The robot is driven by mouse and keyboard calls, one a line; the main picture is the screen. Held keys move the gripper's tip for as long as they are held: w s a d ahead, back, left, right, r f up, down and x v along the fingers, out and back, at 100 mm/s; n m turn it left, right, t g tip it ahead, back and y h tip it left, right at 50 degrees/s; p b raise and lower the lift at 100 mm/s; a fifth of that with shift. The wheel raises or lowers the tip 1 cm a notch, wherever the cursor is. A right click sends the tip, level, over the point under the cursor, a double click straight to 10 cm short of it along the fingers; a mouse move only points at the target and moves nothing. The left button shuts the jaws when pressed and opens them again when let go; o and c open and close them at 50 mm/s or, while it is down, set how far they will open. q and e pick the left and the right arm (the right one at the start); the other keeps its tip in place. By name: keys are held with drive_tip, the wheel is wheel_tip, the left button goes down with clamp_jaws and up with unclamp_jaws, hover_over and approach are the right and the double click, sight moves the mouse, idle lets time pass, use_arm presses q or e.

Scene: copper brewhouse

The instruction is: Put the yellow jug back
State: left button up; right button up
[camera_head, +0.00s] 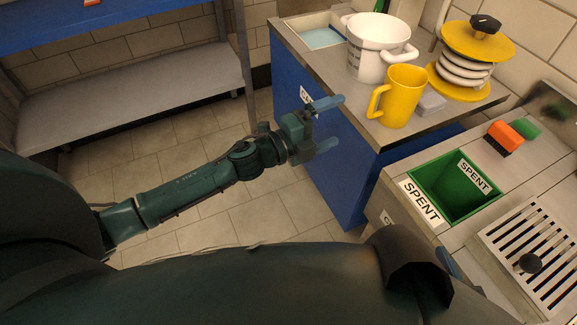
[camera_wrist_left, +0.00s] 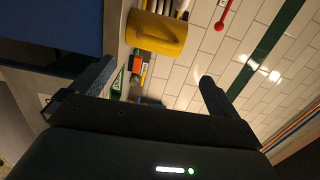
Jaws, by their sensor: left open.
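The yellow jug (camera_head: 402,97) stands upright on the grey counter near its front edge, its handle toward the left. In the left wrist view the yellow jug (camera_wrist_left: 155,33) shows sideways beyond the fingers. My left gripper (camera_head: 331,122) is open and empty, in front of the blue cabinet and left of the jug, not touching it. Its two fingers also show in the left wrist view (camera_wrist_left: 152,85), with nothing between them. A dark part of me at the lower right shows a small blue piece beside it; I cannot tell its jaws.
A white pot (camera_head: 378,48) stands behind the jug, and a grey block (camera_head: 431,104) is beside it. A yellow-and-white stack (camera_head: 463,68) is to the right.

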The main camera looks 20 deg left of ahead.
use_arm(q)
drive_tip(key=s+a+f+n+y, duration=0.1)
drive_tip(key=s+a+n+y, duration=0.2)
drive_tip(key=s+n, duration=0.8)
drive_tip(key=s+a+n+y, duration=0.3)
drive_tip(key=s+n+y, duration=0.1)
drive_tip(key=s+n, duration=0.7)
drive_tip(key=shift+s+f+n, duration=0.15)
drive_tip(key=shift+f+n, duration=0.2)
drive_tip(key=shift+n, duration=0.05)
drive_tip(key=shift+s+d, duration=0.1)
